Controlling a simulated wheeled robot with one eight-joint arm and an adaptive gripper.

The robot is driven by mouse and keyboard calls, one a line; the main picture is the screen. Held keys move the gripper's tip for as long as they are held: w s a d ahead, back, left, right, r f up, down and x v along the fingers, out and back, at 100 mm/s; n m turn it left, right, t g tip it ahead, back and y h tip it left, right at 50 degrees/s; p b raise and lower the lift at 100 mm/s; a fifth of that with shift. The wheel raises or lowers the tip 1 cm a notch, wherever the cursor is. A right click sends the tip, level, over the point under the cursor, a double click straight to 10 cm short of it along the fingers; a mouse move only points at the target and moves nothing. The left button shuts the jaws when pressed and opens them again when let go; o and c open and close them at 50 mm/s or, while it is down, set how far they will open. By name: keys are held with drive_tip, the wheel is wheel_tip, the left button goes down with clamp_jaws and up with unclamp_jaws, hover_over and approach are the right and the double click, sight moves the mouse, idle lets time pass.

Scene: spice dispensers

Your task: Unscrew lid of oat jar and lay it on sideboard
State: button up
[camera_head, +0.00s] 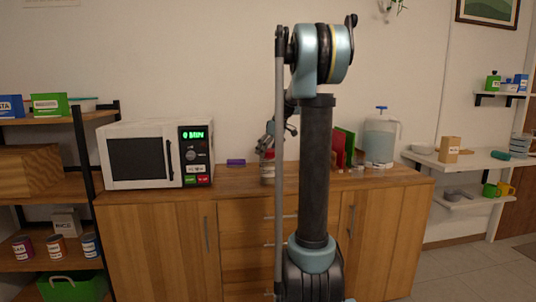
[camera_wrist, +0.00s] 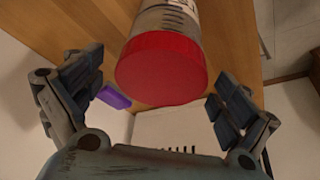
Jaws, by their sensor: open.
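The oat jar (camera_head: 267,172) stands on the wooden sideboard (camera_head: 240,186), partly hidden behind my arm. Its red lid (camera_head: 268,153) is on top. In the wrist view the red lid (camera_wrist: 162,68) fills the upper middle, with the pale jar body (camera_wrist: 165,18) behind it. My gripper (camera_head: 270,138) is just above the jar in the head view. In the wrist view my gripper (camera_wrist: 160,100) has its two fingers spread wide, one on each side of the lid. Neither finger visibly touches the lid.
A white microwave (camera_head: 135,155) stands left of the jar, with a purple block (camera_head: 236,162) between them. A clear jug (camera_head: 380,140) and red and green upright items (camera_head: 345,147) stand to the right. Shelves flank the sideboard. The sideboard's front strip near the jar is clear.

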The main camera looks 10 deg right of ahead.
drive_tip(key=shift+c, duration=0.6)
drive_tip(key=c, duration=1.1)
drive_tip(key=shift+o, duration=0.2)
drive_tip(key=n+g, duration=0.1)
drive_tip(key=n, duration=0.2)
drive_tip(key=shift+n+y, duration=0.4)
drive_tip(key=n+g, duration=0.1)
drive_tip(key=n, duration=0.1)
drive_tip(key=n+g, duration=0.1)
drive_tip(key=n, duration=0.2)
drive_tip(key=shift+y, duration=0.3)
drive_tip(key=shift+n, duration=0.3)
drive_tip(key=n+g, duration=0.1)
drive_tip(key=n, duration=0.2)
drive_tip(key=shift+n+g, duration=0.3)
drive_tip(key=shift+g, duration=0.1)
drive_tip(key=n+g+h, duration=0.1)
drive_tip(key=n, duration=0.2)
drive_tip(key=shift+r, duration=0.1)
drive_tip(key=shift+n+g, duration=0.4)
drive_tip(key=shift+n, duration=0.8)
